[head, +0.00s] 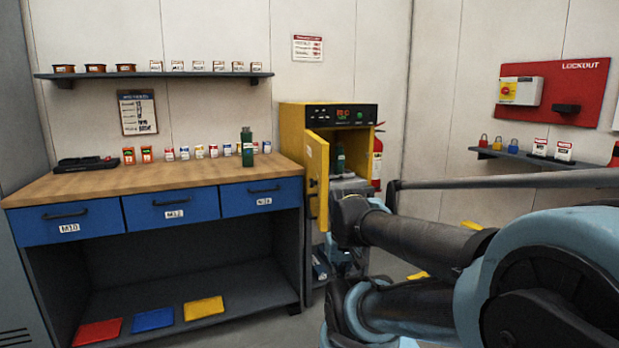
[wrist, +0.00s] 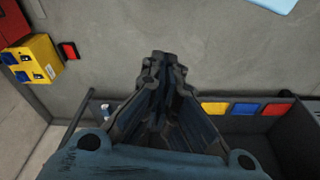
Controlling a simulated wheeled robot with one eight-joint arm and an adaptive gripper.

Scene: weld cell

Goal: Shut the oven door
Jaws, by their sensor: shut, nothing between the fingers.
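The yellow oven (head: 292,125) stands at the right end of the workbench, with a black control panel on top. Its yellow door (head: 318,180) is hinged on the left and stands open, swung out towards me. My gripper (wrist: 160,62) is shut and empty in the wrist view, pointing over the bare floor. Neither oven nor door is clear in that view; I cannot tell whether the gripper touches the door.
The workbench (head: 100,187) with blue drawers lies left of the oven. Red, blue and yellow plates (head: 203,307) lie on its lower shelf. A red fire extinguisher (head: 377,160) stands behind the oven's right side. A lockout board (head: 553,92) hangs on the right wall.

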